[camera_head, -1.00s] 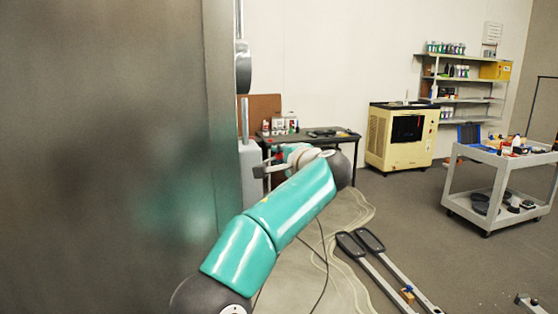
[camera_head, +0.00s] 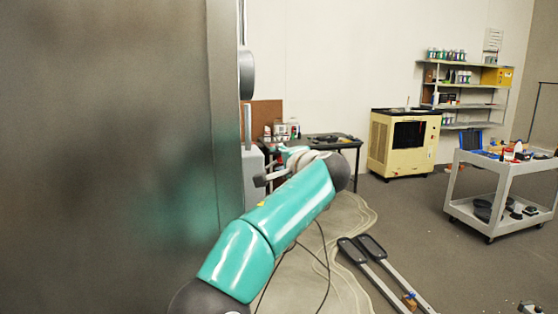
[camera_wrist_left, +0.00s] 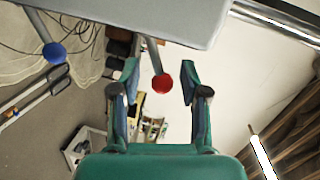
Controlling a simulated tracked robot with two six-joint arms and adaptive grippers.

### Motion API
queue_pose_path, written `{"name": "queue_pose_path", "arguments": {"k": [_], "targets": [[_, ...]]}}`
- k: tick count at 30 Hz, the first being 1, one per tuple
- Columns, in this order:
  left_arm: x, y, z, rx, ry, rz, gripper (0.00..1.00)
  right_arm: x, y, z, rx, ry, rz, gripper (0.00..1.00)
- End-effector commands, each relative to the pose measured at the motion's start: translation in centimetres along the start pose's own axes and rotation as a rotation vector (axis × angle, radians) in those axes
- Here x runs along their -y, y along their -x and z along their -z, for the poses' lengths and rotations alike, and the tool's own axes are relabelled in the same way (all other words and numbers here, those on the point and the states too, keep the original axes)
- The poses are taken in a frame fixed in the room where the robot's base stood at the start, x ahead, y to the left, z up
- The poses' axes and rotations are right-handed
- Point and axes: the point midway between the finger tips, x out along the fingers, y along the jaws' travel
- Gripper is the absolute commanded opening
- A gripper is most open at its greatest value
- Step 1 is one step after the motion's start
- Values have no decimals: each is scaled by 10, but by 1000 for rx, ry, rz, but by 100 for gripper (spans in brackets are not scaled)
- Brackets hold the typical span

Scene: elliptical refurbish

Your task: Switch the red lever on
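The red lever is a grey rod with a round red knob (camera_wrist_left: 162,83), seen in the left wrist view hanging from the edge of a light grey box (camera_wrist_left: 135,15). My left gripper (camera_wrist_left: 160,76) is open, with a finger on each side of the red knob and visible gaps to both. I cannot tell how deep the knob sits between the fingers. A second lever with a blue knob (camera_wrist_left: 54,53) is to the left. In the head view the grey box (camera_head: 252,175) is partly hidden behind the metal panel, and neither knob can be made out. My right gripper is not in view.
A large metal panel (camera_head: 110,150) fills the left of the head view, close to my left arm. Two long bars with dark pads (camera_head: 370,247) lie on the floor. A cart (camera_head: 475,205), a cream machine (camera_head: 380,150) and a workbench (camera_head: 345,143) stand farther off.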

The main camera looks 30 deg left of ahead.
Motion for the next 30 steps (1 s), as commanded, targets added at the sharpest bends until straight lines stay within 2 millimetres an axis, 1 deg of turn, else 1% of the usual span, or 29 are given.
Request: {"name": "queue_pose_path", "arguments": {"k": [8, 11, 14, 17, 24, 27, 30], "targets": [[2, 1, 0, -3, 0, 3, 47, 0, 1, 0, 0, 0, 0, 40], [2, 6, 1, -4, -1, 3, 47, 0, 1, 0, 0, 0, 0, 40], [2, 16, 1, -5, -2, 3, 47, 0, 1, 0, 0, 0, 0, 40], [2, 31, 1, -6, -2, 3, 47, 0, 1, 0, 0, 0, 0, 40], [0, 80, 2, -7, -2, 2, 47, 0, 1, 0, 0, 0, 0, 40], [0, 97, 2, -6, -1, 2, 47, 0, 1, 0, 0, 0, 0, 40], [0, 109, 2, -4, -1, 2, 47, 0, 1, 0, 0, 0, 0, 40]]}}
